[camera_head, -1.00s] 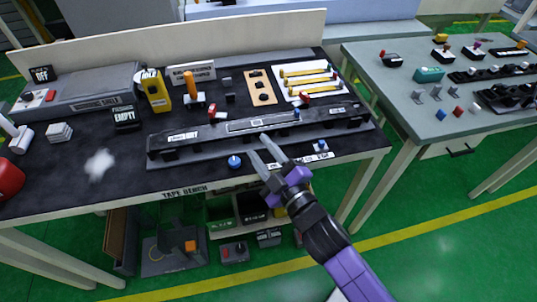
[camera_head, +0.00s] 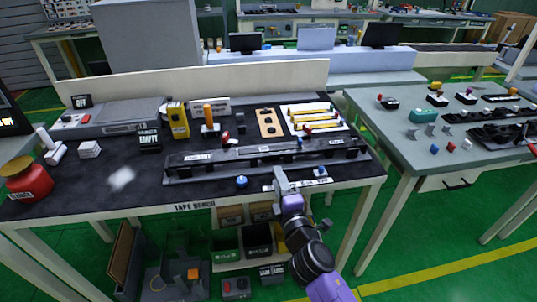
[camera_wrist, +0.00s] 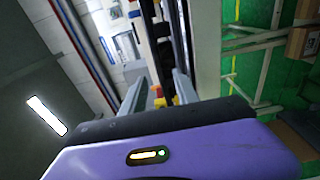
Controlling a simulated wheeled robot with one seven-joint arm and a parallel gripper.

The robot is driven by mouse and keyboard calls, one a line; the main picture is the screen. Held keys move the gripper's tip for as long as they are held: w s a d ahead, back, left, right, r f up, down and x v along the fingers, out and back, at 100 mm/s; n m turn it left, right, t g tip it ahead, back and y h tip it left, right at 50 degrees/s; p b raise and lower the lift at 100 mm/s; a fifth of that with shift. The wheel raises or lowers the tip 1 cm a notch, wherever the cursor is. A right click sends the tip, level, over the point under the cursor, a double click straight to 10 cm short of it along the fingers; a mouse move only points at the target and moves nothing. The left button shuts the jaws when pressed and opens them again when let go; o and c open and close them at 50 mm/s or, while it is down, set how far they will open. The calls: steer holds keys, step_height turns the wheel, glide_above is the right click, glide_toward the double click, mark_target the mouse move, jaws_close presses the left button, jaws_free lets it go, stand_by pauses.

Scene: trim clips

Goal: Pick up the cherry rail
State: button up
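I cannot make out a clearly cherry-coloured rail in these views. A long dark rail fixture (camera_head: 215,166) lies along the front of the tape bench.
A blue knob (camera_head: 242,181) stands left of my gripper near the bench edge. A wooden plate (camera_head: 269,123), a yellow device (camera_head: 178,120) and a red jar (camera_head: 27,180) stand on the bench. A grey table (camera_head: 405,130) is at the right, with green floor between.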

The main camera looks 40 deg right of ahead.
mark_target(273, 157)
steer(key=shift+p+x, duration=0.5)
steer(key=shift+x, duration=1.05)
steer(key=shift+s+d+p+x, duration=0.1)
steer(key=shift+d+p+x, duration=0.05)
steer(key=shift+x, duration=0.65)
steer(key=shift+s+d+p+x, duration=0.1)
steer(key=shift+d+p+x, duration=0.1)
steer(key=shift+x, duration=0.55)
steer(key=shift+s+d+p+x, duration=0.1)
steer(key=shift+p+x, duration=0.05)
steer(key=shift+x, duration=0.65)
steer(key=shift+r, duration=0.1)
jaws_close()
